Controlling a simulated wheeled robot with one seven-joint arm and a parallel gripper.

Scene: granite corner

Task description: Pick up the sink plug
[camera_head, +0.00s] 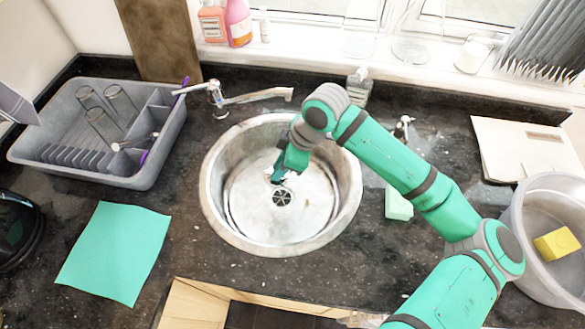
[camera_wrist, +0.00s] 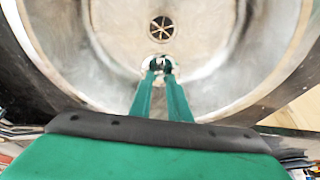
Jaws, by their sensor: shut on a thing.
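My gripper (camera_head: 281,175) reaches down into the round steel sink (camera_head: 222,222), above and a little behind the drain in the head view. In the wrist view my gripper's two green fingers (camera_wrist: 160,75) come close together at their tips. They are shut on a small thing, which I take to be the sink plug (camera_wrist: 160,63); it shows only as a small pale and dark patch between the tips. Most of it is hidden by the fingers. The open drain (camera_head: 282,198) has a dark slotted grate and also shows in the wrist view (camera_wrist: 161,29).
A tap (camera_head: 250,97) reaches over the sink's back rim. A grey dish rack (camera_head: 150,177) with glasses stands left, a green cloth (camera_head: 115,252) front left. A soap bottle (camera_head: 359,87) stands behind. A pale green block (camera_head: 398,204) and a tub (camera_head: 530,265) with a yellow sponge are right.

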